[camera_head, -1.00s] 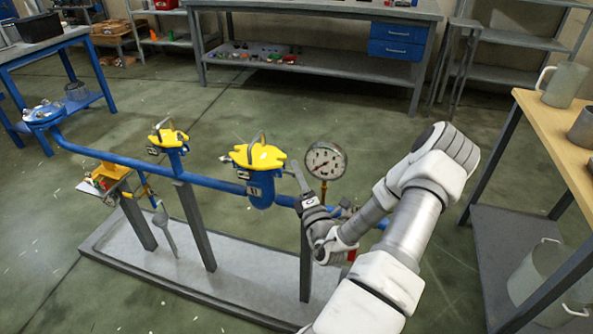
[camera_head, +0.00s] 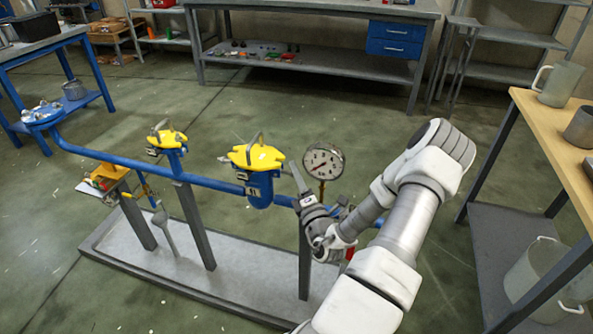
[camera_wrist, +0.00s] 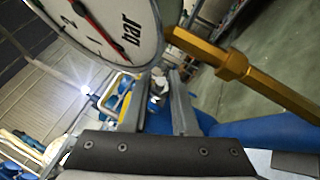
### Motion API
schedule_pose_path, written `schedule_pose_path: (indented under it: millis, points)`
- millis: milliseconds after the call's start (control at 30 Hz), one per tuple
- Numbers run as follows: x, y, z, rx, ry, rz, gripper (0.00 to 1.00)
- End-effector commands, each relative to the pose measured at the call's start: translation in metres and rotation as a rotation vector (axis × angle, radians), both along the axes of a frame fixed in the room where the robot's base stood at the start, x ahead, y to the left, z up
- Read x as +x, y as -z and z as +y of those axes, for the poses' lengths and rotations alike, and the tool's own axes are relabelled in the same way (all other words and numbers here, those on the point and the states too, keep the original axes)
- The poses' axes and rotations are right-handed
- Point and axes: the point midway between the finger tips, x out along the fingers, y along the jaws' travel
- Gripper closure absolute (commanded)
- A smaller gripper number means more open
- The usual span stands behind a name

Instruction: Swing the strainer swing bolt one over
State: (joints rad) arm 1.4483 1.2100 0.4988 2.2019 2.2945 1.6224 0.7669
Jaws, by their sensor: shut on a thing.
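The strainer (camera_head: 259,190) is a blue pot on the blue pipe, with a yellow lid (camera_head: 256,157) and an arched handle on top. My gripper (camera_head: 293,167) is at the right side of this lid, its fingers angled up and left. In the wrist view my gripper (camera_wrist: 160,78) has its fingers apart, with a small grey metal piece, seemingly the swing bolt (camera_wrist: 158,87), between the tips. The bolt is too small to make out in the head view, so its tilt cannot be told.
A pressure gauge (camera_head: 323,161) stands close to the right of my fingers; its brass stem (camera_wrist: 232,66) crosses the wrist view. A smaller yellow-lidded fitting (camera_head: 168,138) is farther left on the pipe. A wooden-topped table (camera_head: 550,130) stands at right.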

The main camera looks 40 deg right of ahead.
Motion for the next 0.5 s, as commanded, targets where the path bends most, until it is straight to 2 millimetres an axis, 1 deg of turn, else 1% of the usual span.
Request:
schedule_pose_path:
  millis: [33, 300, 500]
  points:
    - [0.0006, -0.0087, 0.0002, -0.009, -0.001, 0.020, 1.00]
    - [0.0018, -0.0147, 0.0011, -0.066, -0.001, 0.133, 1.00]
    - [0.0029, -0.0153, 0.0016, -0.099, -0.002, 0.191, 1.00]
